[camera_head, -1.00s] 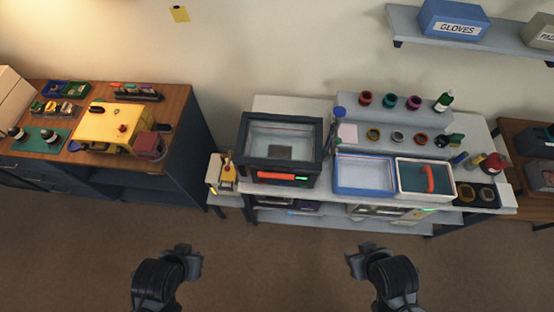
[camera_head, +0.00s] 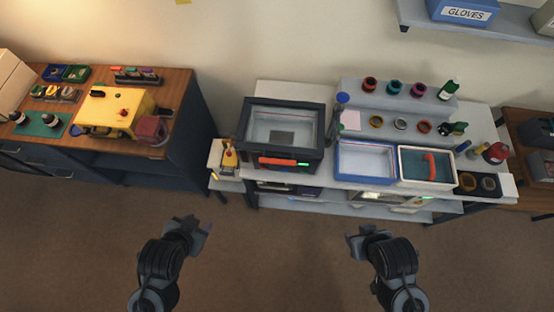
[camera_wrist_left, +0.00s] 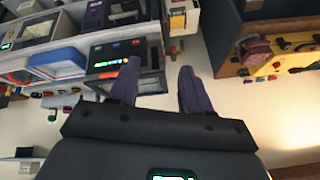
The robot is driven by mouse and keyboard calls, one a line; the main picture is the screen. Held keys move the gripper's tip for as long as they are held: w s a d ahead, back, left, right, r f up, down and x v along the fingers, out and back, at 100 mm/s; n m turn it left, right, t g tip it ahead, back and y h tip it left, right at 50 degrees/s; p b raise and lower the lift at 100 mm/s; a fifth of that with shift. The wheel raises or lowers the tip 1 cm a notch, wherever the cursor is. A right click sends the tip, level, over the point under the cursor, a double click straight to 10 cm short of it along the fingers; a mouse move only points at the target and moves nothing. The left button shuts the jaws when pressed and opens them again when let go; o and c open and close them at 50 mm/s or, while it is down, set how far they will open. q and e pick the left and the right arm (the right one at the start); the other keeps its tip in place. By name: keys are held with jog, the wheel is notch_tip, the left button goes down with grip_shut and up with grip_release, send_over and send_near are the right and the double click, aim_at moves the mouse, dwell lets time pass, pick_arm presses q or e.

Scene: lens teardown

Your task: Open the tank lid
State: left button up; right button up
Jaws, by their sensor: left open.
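The tank (camera_head: 240,136) is a dark-framed box with a clear lid (camera_head: 284,122), standing on the white bench left of centre. The lid lies flat and looks closed. An orange-red handle (camera_head: 277,161) and a small green light are on the tank's front. My left gripper (camera_head: 196,234) is in front of the bench, below and left of the tank, apart from it. In the left wrist view its two fingers (camera_wrist_left: 157,88) are spread with nothing between them. A dark box that looks like the tank (camera_wrist_left: 112,52) shows beyond them. My right gripper (camera_head: 359,239) is in front of the bench; its jaws are unclear.
A blue-rimmed tray (camera_head: 340,162) and a white tray (camera_head: 404,168) with an orange-red piece sit right of the tank. A small stand with a yellow item (camera_head: 229,160) is at its left. A wooden workbench (camera_head: 185,90) stands farther left. Floor before the bench is clear.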

pick_arm(q)
jog(key=w+d+f+m+t+h+b, duration=0.1)
jog(key=w+d+f+m+t+b, duration=0.15)
jog(key=w+d+f+m, duration=0.2)
jog(key=m+t+h+b, duration=0.55)
jog(key=m+b, duration=0.75)
jog(key=b, duration=0.3)
send_near(276, 163)
jog(key=shift+h, duration=0.35)
jog(key=x, duration=1.1)
jog(key=shift+w+a+f, duration=0.1)
jog(key=shift+a+f, duration=0.05)
jog(key=shift+f, duration=0.15)
grip_shut()
